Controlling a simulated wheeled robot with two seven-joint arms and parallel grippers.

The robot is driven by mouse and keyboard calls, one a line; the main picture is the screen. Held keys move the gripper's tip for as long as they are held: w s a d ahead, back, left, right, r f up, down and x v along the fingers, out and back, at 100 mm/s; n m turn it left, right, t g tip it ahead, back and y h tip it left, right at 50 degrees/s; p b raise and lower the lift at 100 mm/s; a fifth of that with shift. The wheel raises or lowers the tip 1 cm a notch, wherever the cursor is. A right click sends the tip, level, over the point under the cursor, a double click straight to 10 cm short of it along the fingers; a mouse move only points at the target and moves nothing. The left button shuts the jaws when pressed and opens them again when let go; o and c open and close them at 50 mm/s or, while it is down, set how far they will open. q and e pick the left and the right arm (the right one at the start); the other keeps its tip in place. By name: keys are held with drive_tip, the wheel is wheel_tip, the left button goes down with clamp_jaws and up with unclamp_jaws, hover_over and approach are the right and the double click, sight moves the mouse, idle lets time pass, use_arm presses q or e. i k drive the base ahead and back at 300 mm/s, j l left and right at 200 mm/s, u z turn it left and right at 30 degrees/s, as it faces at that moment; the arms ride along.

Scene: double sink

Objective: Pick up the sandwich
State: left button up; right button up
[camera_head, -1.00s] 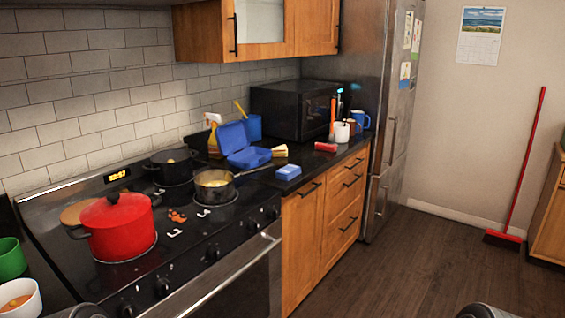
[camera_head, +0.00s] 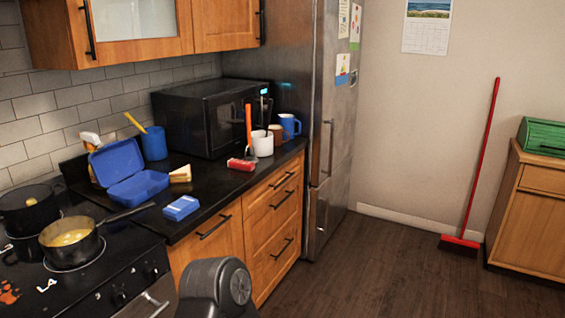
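The sandwich (camera_head: 181,174) is a small, light brown wedge on the black counter (camera_head: 212,183), just right of an open blue lunch box (camera_head: 127,177). It stands apart from both of my grippers. A dark grey part of my own arm shows at the bottom middle of the head view. Neither gripper's fingers are in the frame.
A blue block (camera_head: 181,208) and a red item (camera_head: 241,164) lie near the counter edge. A pan (camera_head: 70,241) on the stove points its handle towards the sandwich side. A microwave (camera_head: 212,115) and white mug (camera_head: 262,143) stand behind.

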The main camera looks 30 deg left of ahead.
sight(182, 174)
drive_tip(key=i+l+u, duration=0.1)
drive_tip(key=i+u, duration=0.15)
drive_tip(key=i, duration=0.3)
drive_tip(key=i+l+u, duration=0.25)
drive_tip(key=i, duration=0.3)
drive_tip(key=i+l+u, duration=0.25)
drive_tip(key=i, duration=0.25)
drive_tip(key=i+l+u, duration=0.9)
drive_tip(key=l, duration=0.2)
